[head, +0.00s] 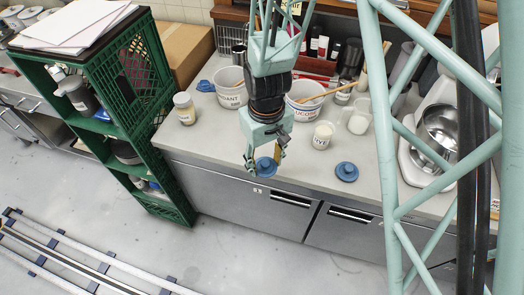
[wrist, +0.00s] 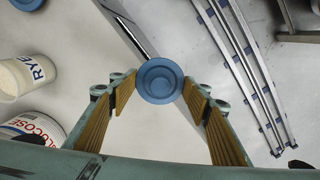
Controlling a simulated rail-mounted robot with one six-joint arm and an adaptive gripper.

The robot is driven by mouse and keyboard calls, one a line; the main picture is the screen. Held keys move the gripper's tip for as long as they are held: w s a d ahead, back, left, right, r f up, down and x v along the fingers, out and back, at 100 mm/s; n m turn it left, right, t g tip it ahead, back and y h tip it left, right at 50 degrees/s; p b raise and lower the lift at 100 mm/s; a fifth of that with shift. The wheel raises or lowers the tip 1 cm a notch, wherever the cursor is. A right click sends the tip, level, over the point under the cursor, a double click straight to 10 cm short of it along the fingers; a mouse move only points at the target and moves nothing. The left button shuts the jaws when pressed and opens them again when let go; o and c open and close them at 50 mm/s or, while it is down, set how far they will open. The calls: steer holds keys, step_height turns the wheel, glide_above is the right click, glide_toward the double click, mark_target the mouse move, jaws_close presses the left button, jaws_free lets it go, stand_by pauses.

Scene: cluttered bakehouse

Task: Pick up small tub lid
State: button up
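A round blue lid (wrist: 160,81) with a ringed, raised centre sits between my fingertips in the wrist view, its rim meeting the pads on both sides. It also shows in the head view (head: 265,167), near the counter's front edge. My gripper (head: 264,163) points down and is closed to the lid's width; its fingers also show in the wrist view (wrist: 160,84). In the wrist view the lid overlaps the counter edge and looks raised, though the gap below is not clear. A similar blue lid (head: 347,171) lies to the right, another (head: 205,86) farther back left.
On the counter (head: 220,150) stand a jar (head: 184,108), a white tub (head: 231,88), a glucose tub (head: 305,101), a rye cup (head: 323,135) and another cup (head: 359,121). A green crate shelf (head: 115,110) stands left, a mixer (head: 430,135) right. Rails (head: 80,260) cross the floor.

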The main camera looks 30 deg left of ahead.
steer(key=shift+s+d+r, duration=0.15)
steer(key=shift+s+d, duration=0.85)
steer(key=shift+s, duration=0.05)
steer(key=shift+s+d+r, duration=0.1)
steer(key=shift+s+d, duration=0.9)
steer(key=shift+w, duration=0.2)
